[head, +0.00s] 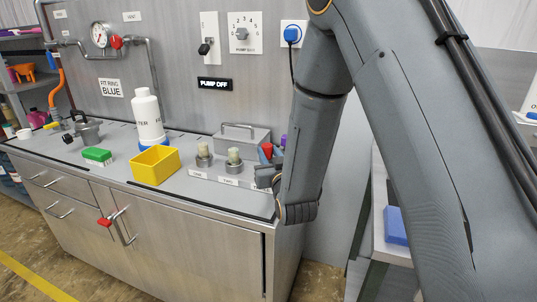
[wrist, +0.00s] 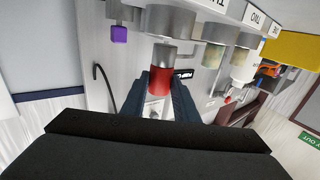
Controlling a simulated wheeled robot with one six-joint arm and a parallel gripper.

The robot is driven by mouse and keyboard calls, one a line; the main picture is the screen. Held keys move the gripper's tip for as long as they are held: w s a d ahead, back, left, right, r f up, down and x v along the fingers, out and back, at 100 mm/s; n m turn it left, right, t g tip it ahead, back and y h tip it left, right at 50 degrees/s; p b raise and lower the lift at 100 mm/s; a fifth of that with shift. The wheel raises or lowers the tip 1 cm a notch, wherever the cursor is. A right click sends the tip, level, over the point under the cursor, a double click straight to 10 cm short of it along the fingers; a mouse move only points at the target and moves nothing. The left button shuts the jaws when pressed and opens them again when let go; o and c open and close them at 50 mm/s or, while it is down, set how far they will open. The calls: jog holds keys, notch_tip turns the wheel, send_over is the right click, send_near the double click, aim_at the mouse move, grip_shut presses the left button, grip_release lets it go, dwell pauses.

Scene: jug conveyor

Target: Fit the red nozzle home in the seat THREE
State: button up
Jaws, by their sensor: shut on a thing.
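My gripper (wrist: 160,102) is shut on the red nozzle (wrist: 160,84), with one dark finger on each side. The nozzle's grey metal end (wrist: 165,55) points at the round grey seat THREE (wrist: 170,20) in the upside-down wrist view. I cannot tell whether it is inside the seat or just short of it. In the head view the red nozzle (head: 267,150) shows its top at the counter's right end, and my wrist hides the seat there. Label THREE (wrist: 209,4) is partly cut off.
Seats labelled ONE (head: 204,160) and TWO (head: 234,167) hold pale pieces to the left. A grey toolbox (head: 243,142) stands behind. A purple-tipped piece (wrist: 119,34) is on the other side of the seat. A yellow bin (head: 155,166) stands farther left.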

jog(key=shift+f+b, duration=1.4)
jog(key=shift+f, duration=0.4)
jog(key=o, duration=1.2)
jog(key=shift+s, duration=0.1)
jog(key=b+v, duration=0.2)
jog(key=v, duration=0.5)
jog(key=shift+s+d, duration=0.1)
jog(key=shift+s, duration=0.2)
